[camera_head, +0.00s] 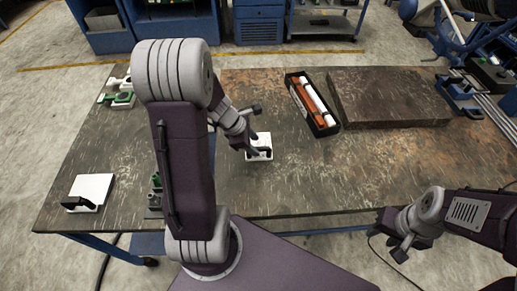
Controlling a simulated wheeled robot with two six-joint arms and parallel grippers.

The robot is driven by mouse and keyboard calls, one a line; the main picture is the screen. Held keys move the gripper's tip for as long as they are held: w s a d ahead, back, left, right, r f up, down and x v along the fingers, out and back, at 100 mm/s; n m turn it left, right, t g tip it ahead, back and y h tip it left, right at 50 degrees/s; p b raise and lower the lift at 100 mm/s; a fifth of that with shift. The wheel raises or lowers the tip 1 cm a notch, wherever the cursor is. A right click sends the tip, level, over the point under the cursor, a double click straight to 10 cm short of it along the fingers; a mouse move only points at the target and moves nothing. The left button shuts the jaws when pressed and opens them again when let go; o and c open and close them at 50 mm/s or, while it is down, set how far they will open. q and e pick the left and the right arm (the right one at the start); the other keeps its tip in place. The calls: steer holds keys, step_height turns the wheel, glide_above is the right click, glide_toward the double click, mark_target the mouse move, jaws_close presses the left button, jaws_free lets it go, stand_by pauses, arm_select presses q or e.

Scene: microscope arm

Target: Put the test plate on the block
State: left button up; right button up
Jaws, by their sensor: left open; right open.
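A small white plate with a black handle (264,140) lies near the middle of the table; it looks like the test plate. My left gripper (254,130) is open just above this plate, with one finger close to the black handle and partly hiding it. I cannot tell whether it touches. A wide, flat brown block (388,97) lies on the table at the back right, its top bare. My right gripper (392,240) is open and empty, off the table's front edge at the right.
A larger white plate with a black handle (94,186) lies at the front left of the table (290,190). An open black box (314,103) with orange and white rods stands beside the block. Green and white items (121,99) lie at the back left. My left arm hides part of the table.

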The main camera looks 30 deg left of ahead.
mark_target(259, 148)
arm_select(q)
steer(key=b+x, duration=0.2)
steer(key=x, duration=0.2)
steer(key=shift+d+f, duration=0.15)
steer(key=shift+d, duration=0.1)
steer(key=shift+w+d+f, duration=0.1)
steer(key=shift+w+f, duration=0.2)
steer(key=shift+f, duration=0.05)
steer(key=shift+s+r, duration=0.1)
steer(key=shift+c, duration=0.5)
jaws_close()
